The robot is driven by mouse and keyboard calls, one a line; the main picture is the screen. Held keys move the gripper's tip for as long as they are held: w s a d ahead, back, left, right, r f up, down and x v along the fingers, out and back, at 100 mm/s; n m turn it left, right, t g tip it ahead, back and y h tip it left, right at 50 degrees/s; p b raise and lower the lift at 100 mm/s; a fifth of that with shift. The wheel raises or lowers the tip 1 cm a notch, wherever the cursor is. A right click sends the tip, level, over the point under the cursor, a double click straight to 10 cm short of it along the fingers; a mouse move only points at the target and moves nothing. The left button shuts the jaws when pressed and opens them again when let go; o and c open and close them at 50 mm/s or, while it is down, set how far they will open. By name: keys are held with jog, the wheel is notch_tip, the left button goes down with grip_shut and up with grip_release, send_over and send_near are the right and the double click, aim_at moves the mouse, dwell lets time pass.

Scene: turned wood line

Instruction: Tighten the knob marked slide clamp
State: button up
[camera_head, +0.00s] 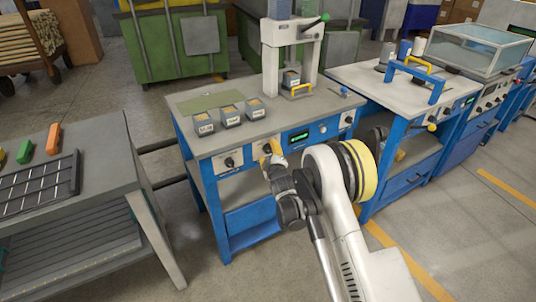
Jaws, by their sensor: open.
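The blue workbench (188,141) has a front panel with small dark knobs. One black knob (229,162) sits on a pale plate at the left of the panel, and another knob (348,119) is at its right. The markings are too small to read, so I cannot tell which knob is marked slide clamp. My gripper and wrist hide the panel there, and I cannot tell whether the gripper touches anything.
A press (271,60) and several small labelled boxes (230,116) stand on the bench. A grey table (115,165) with a black rack is at the left. Another blue bench (371,81) with a blue-handled fixture stands close at the right. Floor is clear in front.

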jog(key=shift+w+a+f, duration=0.1)
jog(key=shift+w+a, duration=0.05)
jog(key=shift+w, duration=0.55)
jog(key=c, duration=1.2)
